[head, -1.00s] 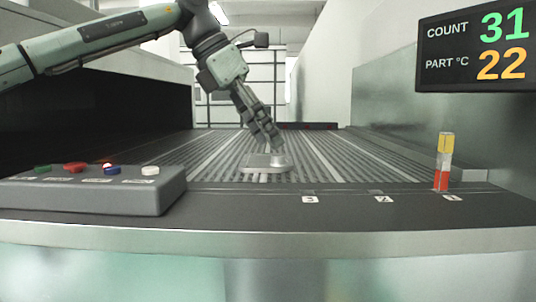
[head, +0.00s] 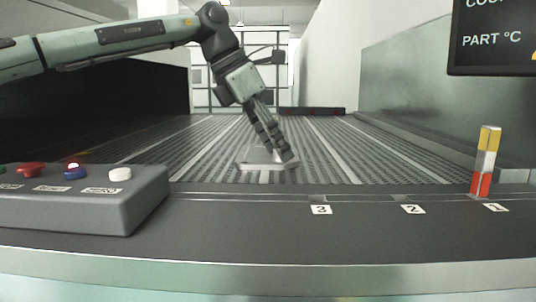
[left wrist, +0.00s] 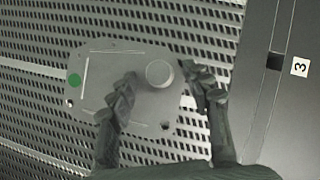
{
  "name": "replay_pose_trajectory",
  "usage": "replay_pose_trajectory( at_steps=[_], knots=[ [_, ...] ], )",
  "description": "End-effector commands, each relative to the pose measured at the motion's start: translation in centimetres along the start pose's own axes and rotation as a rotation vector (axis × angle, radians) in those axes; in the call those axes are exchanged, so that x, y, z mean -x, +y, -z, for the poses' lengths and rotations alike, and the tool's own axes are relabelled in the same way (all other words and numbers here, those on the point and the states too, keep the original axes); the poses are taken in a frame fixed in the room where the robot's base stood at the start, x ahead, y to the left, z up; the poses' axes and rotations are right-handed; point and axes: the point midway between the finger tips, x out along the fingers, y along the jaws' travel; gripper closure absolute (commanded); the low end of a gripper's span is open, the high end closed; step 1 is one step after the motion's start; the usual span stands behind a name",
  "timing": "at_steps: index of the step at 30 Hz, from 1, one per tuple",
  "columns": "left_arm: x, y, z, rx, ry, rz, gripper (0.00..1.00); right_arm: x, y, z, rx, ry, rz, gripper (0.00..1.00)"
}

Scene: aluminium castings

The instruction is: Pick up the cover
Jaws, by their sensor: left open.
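The cover (head: 252,162) is a flat, light grey metal plate lying on the slatted conveyor. In the left wrist view the cover (left wrist: 100,68) shows a round raised boss (left wrist: 159,73), a green dot at its left end and small holes near its corners. My left gripper (head: 280,158) is over the cover and hides part of it. In the left wrist view the left gripper (left wrist: 160,85) is open, one finger on each side of the boss. I cannot tell whether the fingers touch it. My right gripper is not in view.
A grey button box (head: 85,198) stands on the dark front ledge at left. A red, white and yellow post (head: 485,162) stands at right near numbered labels. A dark screen (head: 495,38) hangs at upper right. The belt around the cover is clear.

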Motion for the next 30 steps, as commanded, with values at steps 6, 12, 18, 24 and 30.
replay_pose_trajectory(
  at_steps=[6,12,18,24,30],
  knots=[
    [-0.32,0.01,0.00,0.001,-0.001,-0.001,0.51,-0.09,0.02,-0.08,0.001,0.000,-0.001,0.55],
    [-0.29,0.02,0.00,0.001,-0.001,-0.001,0.68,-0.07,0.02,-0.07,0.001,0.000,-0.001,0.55],
    [-0.27,0.03,0.00,0.001,-0.001,-0.001,0.93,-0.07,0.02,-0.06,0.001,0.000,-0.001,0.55],
    [-0.26,0.03,0.00,0.001,-0.001,-0.001,1.00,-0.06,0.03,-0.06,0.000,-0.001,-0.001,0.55],
    [-0.14,0.04,-0.09,0.000,-0.004,-0.002,1.00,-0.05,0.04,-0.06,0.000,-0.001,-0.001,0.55]
  ],
)
